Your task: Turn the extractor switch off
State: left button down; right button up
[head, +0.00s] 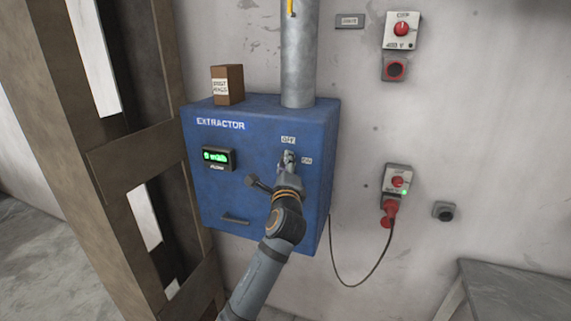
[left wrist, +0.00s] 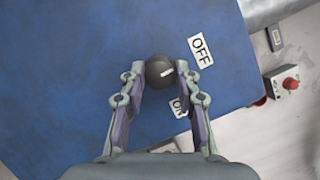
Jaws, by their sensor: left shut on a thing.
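The blue extractor box (head: 225,185) hangs on the wall with a green-lit display (head: 216,157). Its OFF label (head: 288,140) is above my left gripper (head: 289,160), and its ON label (head: 307,161) is to the right. In the left wrist view, the gripper (left wrist: 160,78) is shut on the dark round switch knob (left wrist: 158,70), which has a short white mark on its face. The OFF label (left wrist: 201,51) shows beside it; the other label (left wrist: 179,107) is partly hidden by a finger. In the head view the knob is hidden behind the gripper. My right gripper is not in view.
A small brown box (head: 228,85) stands on the extractor beside a grey duct (head: 298,60). A red-knobbed wall outlet (head: 397,181) with a green light and a red plug (head: 389,212) is to the right. A wooden frame (head: 130,160) stands at left; a grey table (head: 520,290) is lower right.

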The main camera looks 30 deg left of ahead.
pick_arm(q)
jog(key=c, duration=1)
grip_release()
jog(key=v, duration=0.7)
jog(key=shift+s, duration=0.2)
